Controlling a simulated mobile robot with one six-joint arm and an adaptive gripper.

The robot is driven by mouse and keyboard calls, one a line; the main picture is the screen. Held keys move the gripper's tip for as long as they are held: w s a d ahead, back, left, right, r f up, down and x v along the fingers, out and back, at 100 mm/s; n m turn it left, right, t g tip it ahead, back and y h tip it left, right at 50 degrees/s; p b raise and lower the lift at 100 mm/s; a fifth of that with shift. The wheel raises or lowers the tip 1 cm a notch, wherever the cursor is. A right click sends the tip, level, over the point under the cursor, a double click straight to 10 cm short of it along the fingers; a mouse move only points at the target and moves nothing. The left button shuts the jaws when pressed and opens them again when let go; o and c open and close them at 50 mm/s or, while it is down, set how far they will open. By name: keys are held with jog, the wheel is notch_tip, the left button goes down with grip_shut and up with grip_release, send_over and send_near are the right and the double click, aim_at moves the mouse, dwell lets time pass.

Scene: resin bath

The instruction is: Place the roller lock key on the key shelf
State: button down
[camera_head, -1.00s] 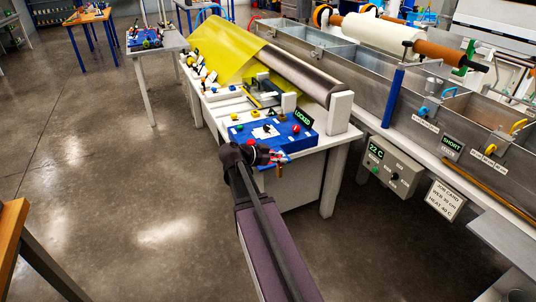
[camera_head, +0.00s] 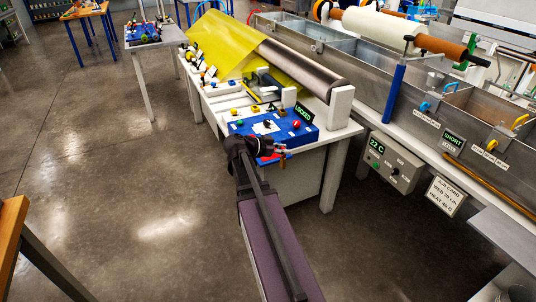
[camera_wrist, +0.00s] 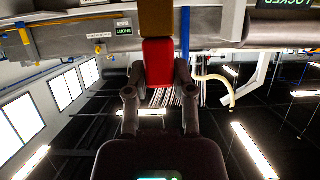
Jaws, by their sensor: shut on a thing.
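My gripper (camera_head: 278,151) is at the front edge of the white table with the blue control box (camera_head: 290,134). In the wrist view my gripper (camera_wrist: 158,78) is shut on a red block (camera_wrist: 158,62), which I take to be the roller lock key. A brown part (camera_wrist: 156,18) shows beyond the red block. In the head view the held piece is small and partly hidden by my gripper. A green LOCKED sign (camera_head: 303,111) stands at the box's back right. I cannot tell for certain which surface is the key shelf.
A dark roller (camera_head: 300,70) with yellow film (camera_head: 222,42) lies behind the box. Metal bath tanks (camera_head: 385,75) run along the right. A grey 22 C controller (camera_head: 394,163) hangs on their front. Open floor (camera_head: 120,180) lies to the left.

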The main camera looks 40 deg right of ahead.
jog(key=shift+d, duration=0.15)
jog(key=w+d, duration=0.2)
jog(key=w, duration=0.5)
jog(key=w+d+f+b, duration=0.1)
jog(key=w+d, duration=0.1)
jog(key=w, duration=0.5)
jog(key=shift+d+f, duration=0.15)
jog(key=shift+d, duration=0.15)
jog(key=shift+w+d+f+b, duration=0.1)
jog(key=shift+w+f+b, duration=0.1)
jog(key=shift+f+b, duration=0.45)
jog(key=shift+w+d+f+b, duration=0.1)
jog(key=shift+w+f+b, duration=0.05)
jog(key=shift+f+b, duration=0.5)
jog(key=shift+w+d+f+b, duration=0.1)
jog(key=shift+w+f+b, duration=0.1)
jog(key=shift+f+b, duration=0.45)
jog(key=shift+f, duration=0.1)
jog(key=shift+c, duration=2.4)
grip_release()
jog(key=shift+r, duration=0.25)
